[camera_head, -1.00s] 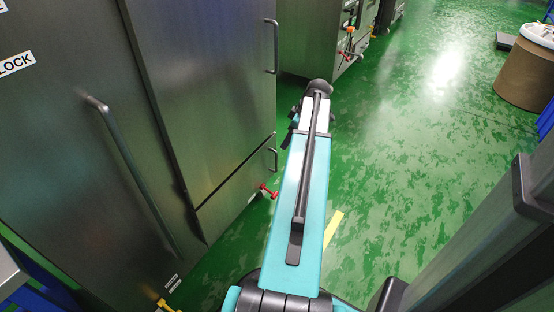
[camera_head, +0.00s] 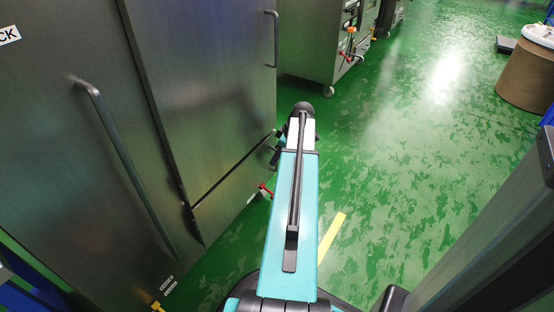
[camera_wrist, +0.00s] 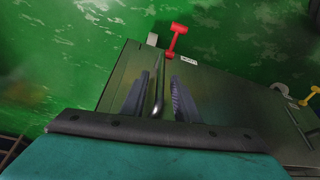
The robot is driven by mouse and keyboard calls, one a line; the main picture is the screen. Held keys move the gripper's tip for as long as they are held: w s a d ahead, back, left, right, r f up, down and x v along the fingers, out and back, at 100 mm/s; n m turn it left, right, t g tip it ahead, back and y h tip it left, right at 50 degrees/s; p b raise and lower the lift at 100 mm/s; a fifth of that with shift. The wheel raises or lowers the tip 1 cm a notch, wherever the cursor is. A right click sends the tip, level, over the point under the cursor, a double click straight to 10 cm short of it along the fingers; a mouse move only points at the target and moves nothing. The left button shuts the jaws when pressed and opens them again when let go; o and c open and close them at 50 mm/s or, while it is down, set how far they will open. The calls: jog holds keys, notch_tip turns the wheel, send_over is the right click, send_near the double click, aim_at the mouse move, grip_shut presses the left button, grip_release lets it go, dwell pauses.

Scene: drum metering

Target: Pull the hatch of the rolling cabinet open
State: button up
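The rolling cabinet (camera_head: 210,80) is a tall dark steel body on the left of the head view. Its lower hatch (camera_head: 232,190) is a panel below a diagonal seam and appears closed. The small bar handle (camera_head: 273,157) at the hatch's right edge is partly hidden by my arm. In the wrist view, the handle (camera_wrist: 160,66) runs between the two dark fingers of my gripper (camera_wrist: 165,78). The fingers are apart, with a gap to the handle on the right side; contact on the left is unclear. In the head view my gripper is mostly hidden behind my arm.
A red caster lever (camera_head: 265,190) sticks out below the hatch, also seen in the wrist view (camera_wrist: 176,38). A longer handle (camera_head: 275,40) is on the upper door. Another steel machine (camera_head: 315,45) stands behind. A brown drum (camera_head: 527,75) is far right. Green floor between is clear.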

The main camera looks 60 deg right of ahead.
jog(key=shift+f, duration=0.15)
grip_shut()
jog(key=shift+a, duration=0.1)
